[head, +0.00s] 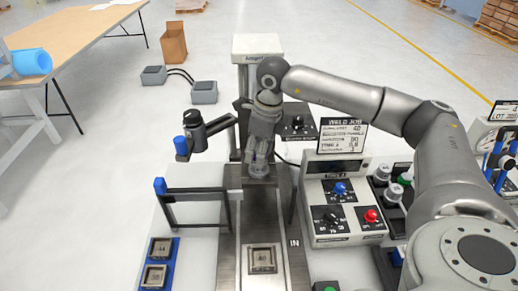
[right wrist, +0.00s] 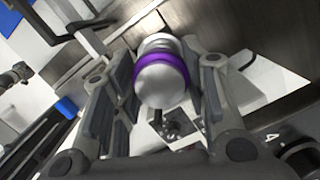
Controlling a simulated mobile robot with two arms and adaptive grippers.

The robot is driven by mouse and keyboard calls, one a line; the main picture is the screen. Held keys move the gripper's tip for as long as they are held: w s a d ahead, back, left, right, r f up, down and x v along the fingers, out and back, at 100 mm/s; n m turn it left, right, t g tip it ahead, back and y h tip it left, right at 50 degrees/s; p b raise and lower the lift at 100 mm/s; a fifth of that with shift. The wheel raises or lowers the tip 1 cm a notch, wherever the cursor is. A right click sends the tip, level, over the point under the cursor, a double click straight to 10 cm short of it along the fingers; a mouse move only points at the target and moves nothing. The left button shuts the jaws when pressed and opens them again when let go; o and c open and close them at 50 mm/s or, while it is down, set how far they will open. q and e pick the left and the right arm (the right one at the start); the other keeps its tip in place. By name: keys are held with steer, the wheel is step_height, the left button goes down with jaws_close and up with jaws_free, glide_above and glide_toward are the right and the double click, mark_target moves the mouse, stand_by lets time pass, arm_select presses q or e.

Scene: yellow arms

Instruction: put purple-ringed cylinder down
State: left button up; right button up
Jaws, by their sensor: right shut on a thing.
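The purple-ringed cylinder (right wrist: 163,78) is silver-grey with a purple band, clear in the right wrist view between the two fingers. My right gripper (right wrist: 166,72) is shut on it. In the head view my right gripper (head: 258,162) points down over the far part of the grey metal track (head: 230,245). There the cylinder is small and partly hidden by the fingers, and its purple ring cannot be made out. Whether the cylinder touches the surface below cannot be told. My left gripper is not in view.
A square block (head: 262,260) lies on the near track. Blue-tipped clamps (head: 190,147) (head: 160,187) stand to the left, above a blue tray (head: 174,262) with square pieces. A control box (head: 330,195) with coloured knobs and a weld job sign (head: 341,136) stand right.

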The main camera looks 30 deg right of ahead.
steer(key=shift+f, duration=0.2)
steer(key=o, duration=1.1)
steer(key=shift+r, duration=0.1)
steer(key=shift+r, duration=0.55)
steer(key=r+b, duration=0.1)
steer(key=r, duration=0.2)
steer(key=s+r+b, duration=0.1)
steer(key=r, duration=0.3)
steer(key=d+r+b, duration=0.1)
steer(key=r, duration=0.3)
steer(key=shift+s+b, duration=0.2)
steer(key=shift+b, duration=0.2)
